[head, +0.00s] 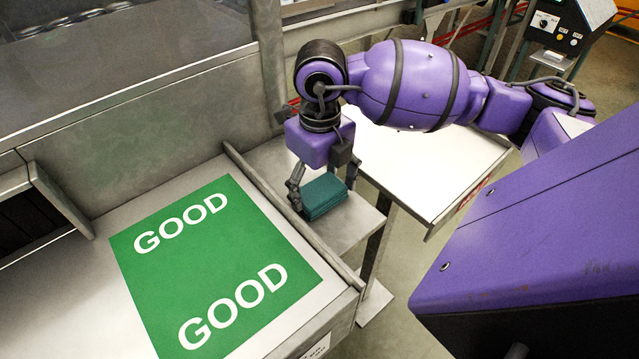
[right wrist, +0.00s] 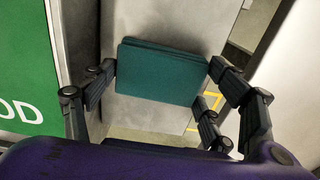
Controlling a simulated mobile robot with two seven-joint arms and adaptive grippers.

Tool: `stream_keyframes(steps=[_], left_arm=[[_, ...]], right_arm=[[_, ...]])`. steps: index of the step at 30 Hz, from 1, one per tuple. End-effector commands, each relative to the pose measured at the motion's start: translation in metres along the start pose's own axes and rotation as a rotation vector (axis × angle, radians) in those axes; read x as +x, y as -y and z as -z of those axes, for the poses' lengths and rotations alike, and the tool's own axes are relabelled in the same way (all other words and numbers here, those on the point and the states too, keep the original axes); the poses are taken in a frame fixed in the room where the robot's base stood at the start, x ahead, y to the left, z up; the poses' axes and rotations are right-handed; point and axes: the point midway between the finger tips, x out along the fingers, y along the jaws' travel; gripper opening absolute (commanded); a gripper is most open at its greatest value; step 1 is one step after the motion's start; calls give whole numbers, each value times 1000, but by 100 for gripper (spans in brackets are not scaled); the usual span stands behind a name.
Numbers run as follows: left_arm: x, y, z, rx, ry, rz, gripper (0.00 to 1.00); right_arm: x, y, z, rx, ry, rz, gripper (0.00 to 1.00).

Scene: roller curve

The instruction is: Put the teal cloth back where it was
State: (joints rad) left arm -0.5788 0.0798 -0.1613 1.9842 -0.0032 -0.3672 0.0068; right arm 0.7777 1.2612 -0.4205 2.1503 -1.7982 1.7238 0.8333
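The teal cloth (head: 324,196) is a neat folded block in the head view, over the small grey metal shelf (head: 350,226). It also shows in the right wrist view (right wrist: 162,73), between the fingertips. My right gripper (head: 322,186) points down with one finger against each of two opposite edges of the cloth, and looks shut on it; the fingers also show in the right wrist view (right wrist: 160,70). I cannot tell whether the cloth's underside touches the shelf. My left gripper is not in view.
A green mat marked GOOD (head: 207,262) lies bare on the metal table at left. A raised metal rim (head: 290,215) separates it from the shelf. A white-topped table (head: 425,165) stands right of the shelf. A control box (head: 570,25) stands at the back right.

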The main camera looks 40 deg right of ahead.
Motion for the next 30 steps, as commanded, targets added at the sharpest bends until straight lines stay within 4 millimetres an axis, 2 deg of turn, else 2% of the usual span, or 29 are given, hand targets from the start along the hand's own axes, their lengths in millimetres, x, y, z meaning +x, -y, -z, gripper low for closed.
stream_keyframes(steps=[10, 14, 17, 24, 30], left_arm=[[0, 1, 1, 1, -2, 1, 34], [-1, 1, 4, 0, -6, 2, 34], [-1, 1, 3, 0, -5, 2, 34], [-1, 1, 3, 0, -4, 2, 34], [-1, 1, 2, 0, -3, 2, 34]], right_arm=[[0, 0, 0, 0, 0, 0, 85], [-7, 0, -1, 0, 2, 1, 85], [-20, 0, -1, 0, 4, 1, 85], [-72, 0, -1, 0, 4, 1, 85], [-107, 0, -1, 1, 2, 1, 85]])
